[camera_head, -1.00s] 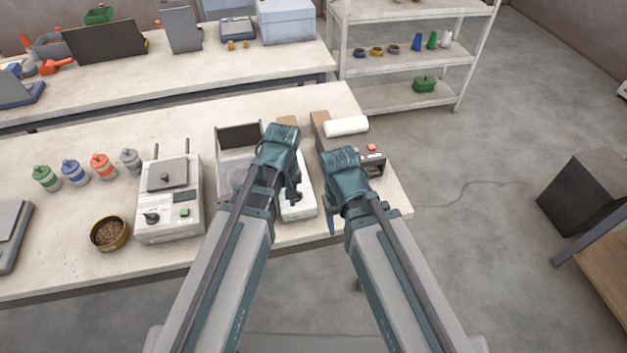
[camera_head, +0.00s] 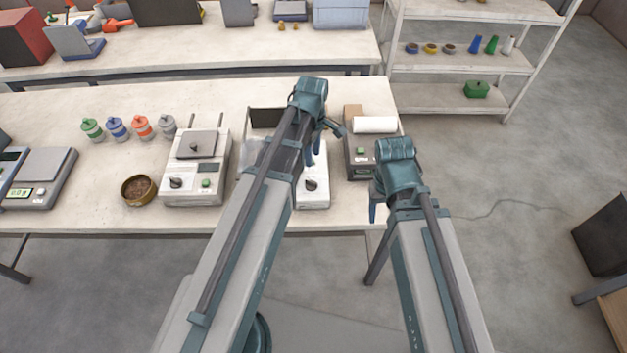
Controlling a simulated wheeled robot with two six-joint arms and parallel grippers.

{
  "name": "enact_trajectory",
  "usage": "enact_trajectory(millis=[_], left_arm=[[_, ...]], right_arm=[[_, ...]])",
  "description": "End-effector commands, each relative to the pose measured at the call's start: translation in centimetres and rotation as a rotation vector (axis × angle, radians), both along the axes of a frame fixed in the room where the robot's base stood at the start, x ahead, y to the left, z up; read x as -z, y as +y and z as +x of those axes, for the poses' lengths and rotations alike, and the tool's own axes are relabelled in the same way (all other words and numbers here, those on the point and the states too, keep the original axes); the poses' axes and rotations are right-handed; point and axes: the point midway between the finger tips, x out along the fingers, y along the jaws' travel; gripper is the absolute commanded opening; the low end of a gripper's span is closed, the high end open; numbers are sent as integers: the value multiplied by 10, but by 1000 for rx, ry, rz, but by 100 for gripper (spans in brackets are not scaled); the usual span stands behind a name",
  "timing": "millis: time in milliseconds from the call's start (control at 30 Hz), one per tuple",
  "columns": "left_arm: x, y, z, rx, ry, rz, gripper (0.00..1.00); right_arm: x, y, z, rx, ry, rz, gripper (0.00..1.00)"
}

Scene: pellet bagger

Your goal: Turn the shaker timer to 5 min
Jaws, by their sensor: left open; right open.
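A pale machine with two upright rods and a grey plate on top, which looks like the shaker (camera_head: 194,176), stands on the front bench at the left. A dark knob (camera_head: 176,183), likely its timer, is on its front, left of a green button (camera_head: 206,183). The knob's setting is too small to read. My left gripper (camera_head: 325,140) is open and empty, to the right of the shaker above another white device (camera_head: 314,190). My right gripper (camera_head: 376,205) is open near the bench's front right edge, apart from the shaker.
A brown bowl of pellets (camera_head: 139,190) stands just left of the shaker. Several coloured jars (camera_head: 117,128) stand behind the bowl. A scale (camera_head: 40,178) is at the far left. A dark device (camera_head: 369,157) and white roll (camera_head: 375,124) are at the right. My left arm covers part of the bench.

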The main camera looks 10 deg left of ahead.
Motion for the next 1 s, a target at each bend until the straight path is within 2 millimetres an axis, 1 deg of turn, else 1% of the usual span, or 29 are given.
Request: enact_trajectory(millis=[33, 167, 700, 833, 1000], left_arm=[[10, 0, 0, 1, 0, 0, 45], [26, 0, 0, 1, 0, 0, 45], [101, 0, 0, 1, 0, 0, 45], [116, 0, 0, 1, 0, 0, 45], [126, 0, 0, 1, 0, 0, 45]], right_arm=[[10, 0, 0, -1, 0, 0, 61], [26, 0, 0, -4, 0, -1, 61], [100, 0, 0, -7, 0, -2, 61], [116, 0, 0, -6, 0, -2, 61], [126, 0, 0, -6, 0, -2, 61]])
